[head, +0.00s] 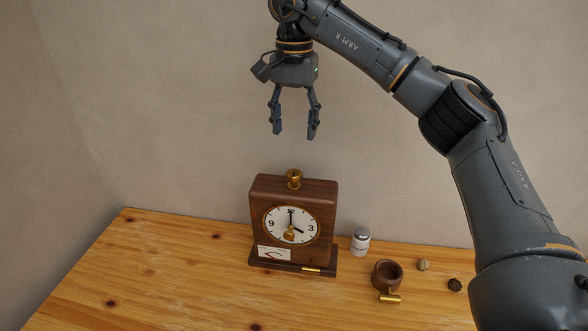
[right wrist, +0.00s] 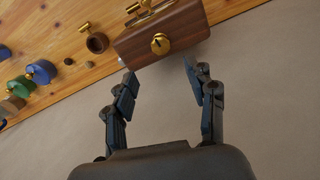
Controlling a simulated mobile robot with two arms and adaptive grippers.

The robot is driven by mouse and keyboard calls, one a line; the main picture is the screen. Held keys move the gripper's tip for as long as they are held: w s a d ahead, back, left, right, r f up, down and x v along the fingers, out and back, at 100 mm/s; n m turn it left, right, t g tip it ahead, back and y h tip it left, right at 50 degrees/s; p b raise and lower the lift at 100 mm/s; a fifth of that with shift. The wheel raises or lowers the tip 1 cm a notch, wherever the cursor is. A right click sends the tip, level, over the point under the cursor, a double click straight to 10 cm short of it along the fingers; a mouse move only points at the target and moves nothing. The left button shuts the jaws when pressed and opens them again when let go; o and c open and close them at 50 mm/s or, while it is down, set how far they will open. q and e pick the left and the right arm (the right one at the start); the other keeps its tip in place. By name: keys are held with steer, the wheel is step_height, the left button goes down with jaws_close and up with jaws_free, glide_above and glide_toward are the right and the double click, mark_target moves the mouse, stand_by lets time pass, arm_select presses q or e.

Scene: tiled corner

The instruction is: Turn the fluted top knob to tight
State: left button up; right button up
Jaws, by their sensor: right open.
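The fluted top knob (head: 294,179) is brass and stands on top of a dark wooden clock (head: 264,190) with a round white dial. In the right wrist view the knob (right wrist: 160,43) shows from above on the clock's wooden top (right wrist: 185,28), with a dark line across it. My right gripper (head: 293,134) is open and empty, pointing down, well above the knob and apart from it. In the right wrist view its two fingers (right wrist: 158,80) are spread, with the clock beyond their tips. My left gripper is not in view.
A small white jar with a grey lid (head: 360,241) stands right of the clock. A brown cup (head: 386,275) and small round pieces (head: 423,265) lie farther right. Blue (right wrist: 42,71) and green (right wrist: 21,86) items show in the right wrist view. The table's left part (head: 160,270) is clear.

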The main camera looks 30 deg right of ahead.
mark_target(294, 172)
step_height(294, 172, down, 10)
steer(key=shift+f+p, duration=0.15)
steer(key=shift+p, duration=0.25)
steer(key=c, duration=1.1)
